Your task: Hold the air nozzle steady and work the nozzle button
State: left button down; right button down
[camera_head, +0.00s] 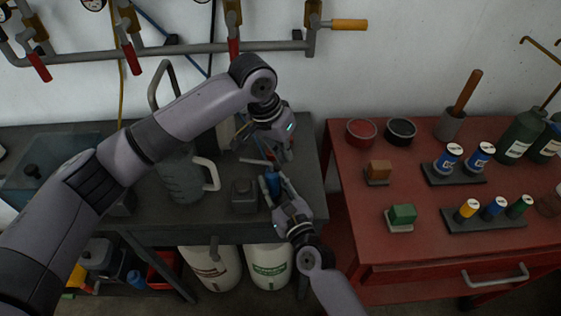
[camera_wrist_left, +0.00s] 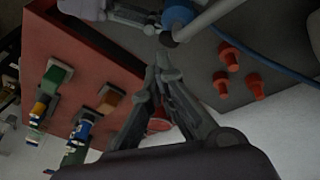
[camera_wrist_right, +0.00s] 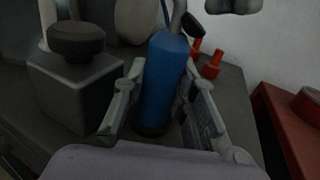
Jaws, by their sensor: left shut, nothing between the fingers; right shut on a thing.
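The air nozzle has a blue body (camera_head: 272,183) and stands upright between the fingers of my right gripper (camera_head: 278,190), above the grey bench. The right wrist view shows the blue body (camera_wrist_right: 165,80) large, with a grey tube at its top and a dark round knob (camera_wrist_right: 192,25), probably the button, beside it. In the left wrist view the nozzle (camera_wrist_left: 178,14) is at the top, with the dark knob (camera_wrist_left: 167,39) near my left gripper's tips. My left gripper (camera_wrist_left: 163,60) is shut and empty, just apart from the knob. It is above the nozzle in the head view (camera_head: 283,158).
A dark square canister (camera_wrist_right: 75,80) stands close left of the nozzle. A clear jug (camera_head: 183,175) is further left. Several small red-orange pieces (camera_wrist_left: 228,55) lie on the bench behind. A red cabinet (camera_head: 350,215) with bottles and blocks stands to the right, across a gap.

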dwell(0.3)
pick_arm(q)
jog(key=shift+d+r, duration=0.45)
jog(key=shift+r, duration=0.3)
jog(key=shift+r, duration=0.15)
jog(key=r, duration=0.1)
jog(key=d+r, duration=0.2)
jog(key=r, duration=0.1)
jog(key=shift+w+d, duration=0.1)
jog(key=shift+d, duration=0.15)
dwell(0.4)
pick_arm(e)
jog(key=c, duration=1.2)
grip_release()
jog(key=shift+s, duration=0.1)
